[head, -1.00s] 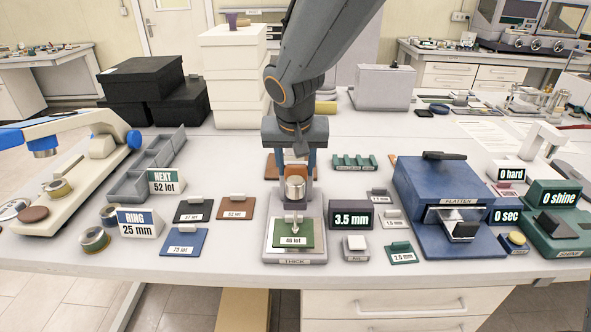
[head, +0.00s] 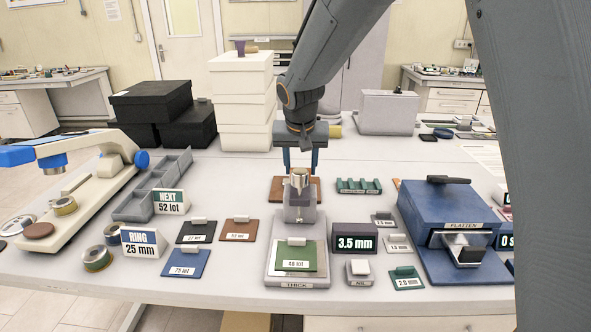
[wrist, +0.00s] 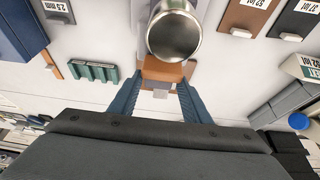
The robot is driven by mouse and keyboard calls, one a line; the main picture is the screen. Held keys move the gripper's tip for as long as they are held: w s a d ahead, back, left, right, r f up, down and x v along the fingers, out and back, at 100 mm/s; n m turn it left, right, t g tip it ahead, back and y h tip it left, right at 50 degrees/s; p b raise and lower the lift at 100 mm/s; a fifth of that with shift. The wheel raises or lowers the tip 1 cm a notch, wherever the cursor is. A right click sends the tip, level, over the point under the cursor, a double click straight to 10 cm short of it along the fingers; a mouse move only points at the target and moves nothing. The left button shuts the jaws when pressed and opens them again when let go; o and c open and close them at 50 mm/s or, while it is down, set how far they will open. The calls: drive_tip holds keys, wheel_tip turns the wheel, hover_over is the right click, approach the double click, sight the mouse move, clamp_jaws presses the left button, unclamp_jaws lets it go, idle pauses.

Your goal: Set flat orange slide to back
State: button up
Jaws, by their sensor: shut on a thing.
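A flat orange-brown slide (wrist: 180,68) with a pale tab is between the two fingertips of my gripper (wrist: 163,88) in the wrist view. The fingers stand apart with the slide held between them. In the head view my gripper (head: 300,163) points down behind the thickness gauge (head: 305,212), and the slide's orange-brown surface (head: 280,188) shows low at the table there. The gauge's metal cylinder (wrist: 173,33) hides part of the slide in the wrist view. I cannot tell whether the slide touches the table.
A green slotted rack (head: 358,187) stands right of my gripper. The blue platen press (head: 455,225) is farther right. Labelled swatches, including a brown one (head: 239,234), lie left of the gauge. White boxes (head: 240,100) stand behind left. Bare table shows behind the rack.

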drive_tip(key=o, duration=1.5)
drive_tip(key=b+v, duration=0.2)
drive_tip(key=v, duration=0.6)
